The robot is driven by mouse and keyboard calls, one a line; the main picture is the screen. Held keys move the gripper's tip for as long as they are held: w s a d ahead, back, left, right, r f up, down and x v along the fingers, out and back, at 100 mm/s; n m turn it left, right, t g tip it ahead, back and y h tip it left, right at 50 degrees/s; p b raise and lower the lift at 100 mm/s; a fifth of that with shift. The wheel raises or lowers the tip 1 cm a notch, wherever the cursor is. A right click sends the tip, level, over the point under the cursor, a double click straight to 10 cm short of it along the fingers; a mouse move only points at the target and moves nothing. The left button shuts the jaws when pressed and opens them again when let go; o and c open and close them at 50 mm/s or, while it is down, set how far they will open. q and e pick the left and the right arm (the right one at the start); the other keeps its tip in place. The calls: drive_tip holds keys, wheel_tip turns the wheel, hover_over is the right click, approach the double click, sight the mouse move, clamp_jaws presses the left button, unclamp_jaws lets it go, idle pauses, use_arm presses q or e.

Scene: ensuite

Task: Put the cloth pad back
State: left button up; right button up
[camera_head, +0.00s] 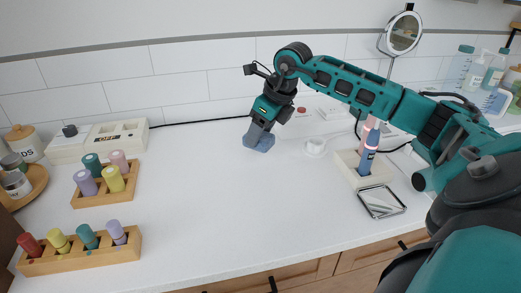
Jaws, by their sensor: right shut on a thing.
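A blue-grey pad, which looks like the cloth pad (262,143), is at the middle of the white counter, in front of the tiled wall. My right gripper (258,132) reaches in from the right and points down, shut on the pad. The fingertips partly cover the pad. I cannot tell whether the pad touches the counter or is just above it. My left gripper is out of view.
Two wooden racks with coloured bottles (75,258) (102,198) stand at the left. The counter's front middle (225,215) is clear.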

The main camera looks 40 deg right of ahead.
sight(261, 147)
drive_tip(key=shift+f, duration=2.45)
drive_tip(key=shift+f+b, duration=0.15)
drive_tip(key=shift+b, duration=0.2)
drive_tip(key=o, duration=1.1)
drive_tip(key=v, duration=1.2)
drive_tip(key=shift+p, duration=0.45)
drive_tip(key=shift+s, duration=0.1)
